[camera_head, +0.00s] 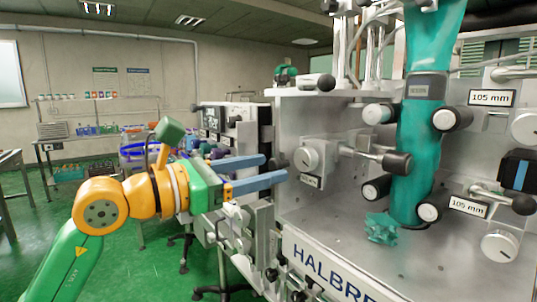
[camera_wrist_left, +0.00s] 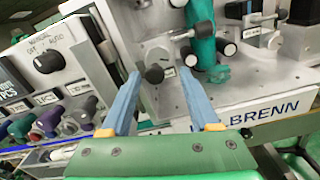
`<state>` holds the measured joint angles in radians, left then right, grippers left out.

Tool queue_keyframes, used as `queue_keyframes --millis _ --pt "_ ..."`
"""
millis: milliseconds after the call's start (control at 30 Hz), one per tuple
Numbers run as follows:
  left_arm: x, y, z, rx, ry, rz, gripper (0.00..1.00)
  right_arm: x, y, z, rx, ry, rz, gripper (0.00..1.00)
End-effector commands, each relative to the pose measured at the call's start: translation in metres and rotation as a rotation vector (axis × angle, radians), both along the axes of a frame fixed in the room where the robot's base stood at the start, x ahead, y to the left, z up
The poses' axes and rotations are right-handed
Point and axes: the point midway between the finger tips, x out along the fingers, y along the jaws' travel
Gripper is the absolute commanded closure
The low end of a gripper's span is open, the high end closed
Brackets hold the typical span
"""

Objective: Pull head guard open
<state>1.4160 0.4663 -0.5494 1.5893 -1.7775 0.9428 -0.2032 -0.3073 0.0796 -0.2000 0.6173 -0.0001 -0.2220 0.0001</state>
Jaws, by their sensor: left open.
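The machine labelled HALBRENN (camera_head: 335,270) stands on the right with a grey metal front. I cannot pick out a separate head guard panel for certain. My left gripper (camera_head: 277,169) is open, its two blue fingers pointing right at the machine's left edge. A dark round knob (camera_head: 281,159) shows by the fingertips. In the left wrist view a black knob (camera_wrist_left: 154,73) appears between the fingers of my left gripper (camera_wrist_left: 160,77), with nothing visibly gripped. I cannot tell whether the fingers touch it. My right gripper is not in view.
A teal sleeve column (camera_head: 420,150) runs between black-ended rollers on the machine. A crumpled teal piece (camera_head: 382,228) lies below it. A control panel (camera_wrist_left: 65,75) with coloured knobs is left of the fingers. A shelf (camera_head: 95,130) stands behind; green floor at left is mostly clear.

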Motion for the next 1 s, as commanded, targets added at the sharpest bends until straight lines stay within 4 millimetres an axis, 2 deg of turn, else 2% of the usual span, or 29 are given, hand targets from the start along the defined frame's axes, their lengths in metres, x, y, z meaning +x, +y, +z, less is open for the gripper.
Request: queue_keyframes --millis 33,100,367,467,600,633,1000 --pt "0.0047 -0.0062 0.0042 -0.002 0.005 -0.002 0.38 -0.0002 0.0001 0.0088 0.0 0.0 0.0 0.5" --pt "0.0092 -0.0124 0.0028 -0.003 0.004 -0.002 0.38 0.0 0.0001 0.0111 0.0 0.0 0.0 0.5" --pt "0.0124 -0.0158 -0.001 -0.002 0.002 0.001 0.38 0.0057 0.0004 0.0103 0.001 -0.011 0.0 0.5" --pt "0.0123 -0.0157 -0.0009 -0.003 0.003 0.001 0.6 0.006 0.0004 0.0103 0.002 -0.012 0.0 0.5" --pt "0.0121 -0.0157 -0.0008 -0.002 0.003 0.0 0.98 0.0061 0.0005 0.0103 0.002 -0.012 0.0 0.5" --pt "0.012 -0.0157 -0.0008 -0.002 0.003 0.0 1.0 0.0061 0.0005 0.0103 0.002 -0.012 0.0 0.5" --pt "0.0121 -0.0157 -0.0007 -0.004 0.003 0.0 1.0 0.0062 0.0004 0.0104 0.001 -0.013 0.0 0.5"
